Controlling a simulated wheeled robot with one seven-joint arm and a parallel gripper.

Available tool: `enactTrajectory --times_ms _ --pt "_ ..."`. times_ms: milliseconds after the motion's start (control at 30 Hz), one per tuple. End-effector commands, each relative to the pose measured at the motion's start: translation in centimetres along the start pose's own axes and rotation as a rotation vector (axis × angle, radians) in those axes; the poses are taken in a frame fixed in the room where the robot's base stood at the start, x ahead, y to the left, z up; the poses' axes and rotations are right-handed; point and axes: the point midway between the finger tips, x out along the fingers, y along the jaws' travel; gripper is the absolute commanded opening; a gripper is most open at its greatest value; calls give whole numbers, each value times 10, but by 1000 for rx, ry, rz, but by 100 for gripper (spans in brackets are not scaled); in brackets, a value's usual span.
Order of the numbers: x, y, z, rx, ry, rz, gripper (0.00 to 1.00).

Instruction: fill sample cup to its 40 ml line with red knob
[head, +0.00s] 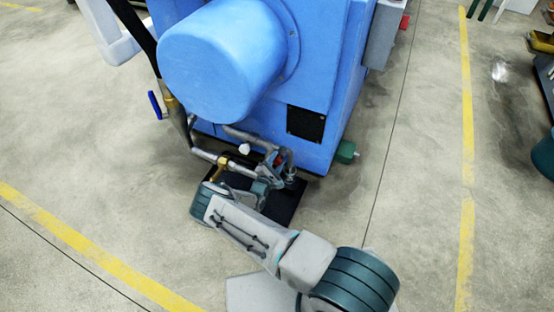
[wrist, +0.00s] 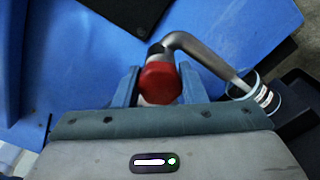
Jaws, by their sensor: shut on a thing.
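The red knob (wrist: 160,82) sits between the two fingers of my gripper (wrist: 161,86) in the wrist view. The gripper is shut on it. A grey metal spout (wrist: 210,56) bends away from behind the knob, and its end reaches the mouth of the sample cup (wrist: 264,97) at the right. The cup has a pale rim and dark marks on its side. The liquid level and the 40 ml line cannot be made out. In the head view my gripper (head: 275,168) is low at the blue machine's pipes, and a small bit of red shows there.
The blue machine (head: 325,70) with its big round housing (head: 215,60) stands above the pipes. A black tray (head: 287,207) lies on the floor below. A blue-handled valve (head: 155,104) is at the left. Open concrete floor with yellow lines lies around.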

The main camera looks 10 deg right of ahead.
Motion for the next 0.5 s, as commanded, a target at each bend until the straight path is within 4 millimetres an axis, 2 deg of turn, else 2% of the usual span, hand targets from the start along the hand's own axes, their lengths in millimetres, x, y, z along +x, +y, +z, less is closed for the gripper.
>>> enactTrajectory --times_ms 500 --pt "-1 -1 -2 71 4 -2 15"
